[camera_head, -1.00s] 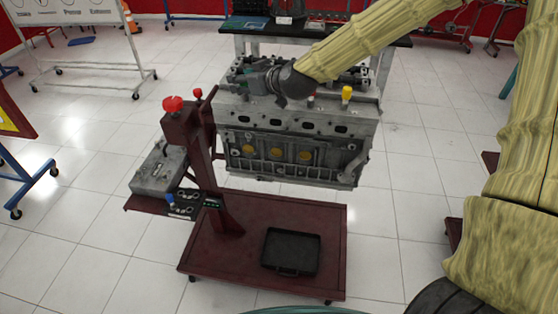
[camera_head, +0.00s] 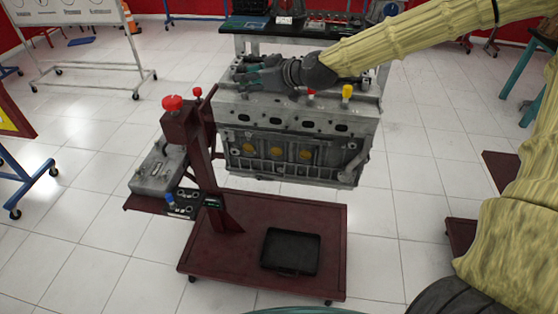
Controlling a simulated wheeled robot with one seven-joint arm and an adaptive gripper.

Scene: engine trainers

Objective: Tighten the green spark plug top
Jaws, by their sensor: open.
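The engine block (camera_head: 275,118) hangs on a dark red stand. On its top edge I see a yellow spark plug top (camera_head: 347,92) and a red one (camera_head: 310,93), which is partly covered by my wrist.
The red stand (camera_head: 225,258) carries a black tray (camera_head: 290,251) on its base. A side shelf at the left holds a grey part (camera_head: 160,171) and a small blue piece (camera_head: 170,199). A black-topped table (camera_head: 300,29) stands behind the engine.

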